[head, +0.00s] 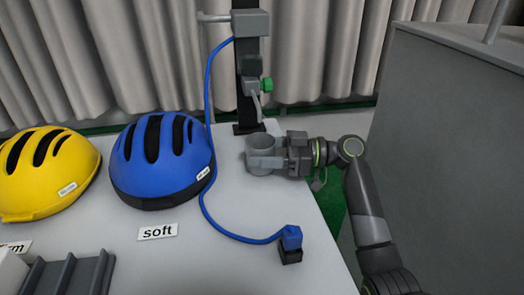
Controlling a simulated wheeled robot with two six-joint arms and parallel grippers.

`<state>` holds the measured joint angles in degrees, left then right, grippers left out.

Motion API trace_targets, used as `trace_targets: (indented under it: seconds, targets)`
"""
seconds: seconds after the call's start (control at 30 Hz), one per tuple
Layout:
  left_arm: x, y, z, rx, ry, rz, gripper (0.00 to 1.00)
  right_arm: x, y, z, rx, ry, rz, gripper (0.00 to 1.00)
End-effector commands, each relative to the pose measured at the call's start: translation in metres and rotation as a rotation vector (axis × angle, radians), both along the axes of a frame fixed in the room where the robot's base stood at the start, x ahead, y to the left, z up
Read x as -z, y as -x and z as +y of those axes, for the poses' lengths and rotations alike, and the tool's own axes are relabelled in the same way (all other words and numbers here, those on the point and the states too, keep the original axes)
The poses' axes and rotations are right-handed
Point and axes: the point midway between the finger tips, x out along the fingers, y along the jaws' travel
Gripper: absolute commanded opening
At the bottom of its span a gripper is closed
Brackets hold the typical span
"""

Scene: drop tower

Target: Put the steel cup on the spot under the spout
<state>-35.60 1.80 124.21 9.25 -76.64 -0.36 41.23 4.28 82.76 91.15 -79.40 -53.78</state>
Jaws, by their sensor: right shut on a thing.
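The steel cup (261,144) is a grey open-topped cylinder near the back right edge of the table, and it looks upright. My right gripper (265,162) reaches in from the right and is shut around the cup. The spout (256,106) hangs from the dark upright post behind the cup, with a green knob (267,85) beside it. The cup is in front of the spout in the picture. The spot under the spout cannot be made out. Whether the cup touches the table is unclear. My left gripper is not in view.
A blue helmet (150,165) and a yellow helmet (45,180) sit on the left of the table (200,260). A "soft" label (157,231) lies in front. A blue hose (207,110) runs down to a blue-and-black block (290,243). A grey cabinet (440,150) stands at right.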

Motion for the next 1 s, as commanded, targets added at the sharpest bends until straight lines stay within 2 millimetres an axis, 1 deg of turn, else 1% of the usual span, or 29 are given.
trace_targets:
  seconds: [0.17,0.2,0.33,0.37,0.6,0.73,0.83,1.0]
  targets:
    - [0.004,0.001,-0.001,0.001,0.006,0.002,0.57,0.003,0.000,0.000,0.000,-0.001,-0.001,0.31]
    - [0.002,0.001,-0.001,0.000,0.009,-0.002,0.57,0.002,0.000,0.000,0.000,0.000,0.000,0.61]
    - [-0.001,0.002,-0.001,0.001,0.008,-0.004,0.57,0.002,0.000,0.000,0.000,0.000,0.000,0.78]
    - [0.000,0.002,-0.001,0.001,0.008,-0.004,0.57,0.002,0.000,0.000,0.000,0.000,0.000,0.80]
    - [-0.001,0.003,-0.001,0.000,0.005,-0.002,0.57,0.002,0.000,0.000,0.000,0.000,0.000,0.80]
    - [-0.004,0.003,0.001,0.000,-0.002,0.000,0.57,-0.002,0.000,0.000,0.000,0.000,0.000,0.80]
    - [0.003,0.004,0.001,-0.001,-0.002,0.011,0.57,0.001,0.000,-0.016,0.004,0.003,0.000,0.80]
    - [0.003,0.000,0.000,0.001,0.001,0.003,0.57,0.001,0.001,-0.046,0.004,0.003,-0.001,0.80]
